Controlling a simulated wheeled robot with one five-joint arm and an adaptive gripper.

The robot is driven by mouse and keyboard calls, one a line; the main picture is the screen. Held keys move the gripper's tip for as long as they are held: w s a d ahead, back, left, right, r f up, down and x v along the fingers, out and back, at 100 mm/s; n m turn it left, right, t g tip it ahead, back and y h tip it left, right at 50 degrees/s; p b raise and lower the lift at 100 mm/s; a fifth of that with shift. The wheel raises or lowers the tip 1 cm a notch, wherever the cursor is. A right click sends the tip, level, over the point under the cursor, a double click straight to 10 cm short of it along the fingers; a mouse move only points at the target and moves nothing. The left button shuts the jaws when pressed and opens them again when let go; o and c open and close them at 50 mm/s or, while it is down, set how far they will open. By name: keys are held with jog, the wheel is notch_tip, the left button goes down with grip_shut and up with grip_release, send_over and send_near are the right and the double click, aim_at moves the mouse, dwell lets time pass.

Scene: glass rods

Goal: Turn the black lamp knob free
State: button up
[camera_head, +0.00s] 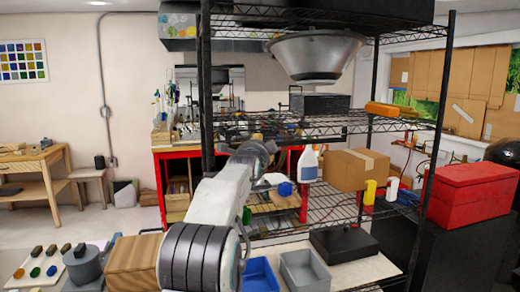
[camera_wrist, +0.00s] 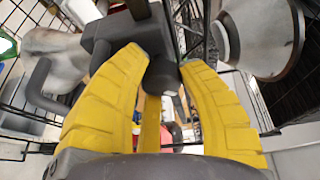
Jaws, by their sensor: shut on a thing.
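The black wire rack (camera_head: 330,125) surrounds the work spot. A large metal bowl-shaped shade (camera_head: 316,55) hangs above; a spray bottle (camera_head: 308,163) and cardboard box (camera_head: 356,169) stand right of my arm. A blue bin (camera_head: 260,275) and grey bin (camera_head: 304,271) are below. A red box (camera_head: 477,195) stands right.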

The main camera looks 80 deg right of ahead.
jog(key=shift+r, duration=0.1)
jog(key=shift+c, duration=1.3)
jog(key=shift+f+b, duration=0.2)
jog(key=shift+b, duration=0.45)
jog(key=shift+n+h+b, duration=0.3)
jog(key=shift+n+b, duration=0.2)
jog(key=shift+b, duration=0.3)
jog(key=shift+s+r, duration=0.1)
jog(key=shift+r, duration=0.1)
jog(key=shift+a+r, duration=0.1)
jog(key=shift+r, duration=0.05)
jog(key=o, duration=1.2)
jog(key=shift+f, duration=0.2)
jog(key=shift+c, duration=0.2)
jog(key=p, duration=0.2)
jog(key=shift+r+m+p, duration=0.2)
jog(key=shift+m+p, duration=0.2)
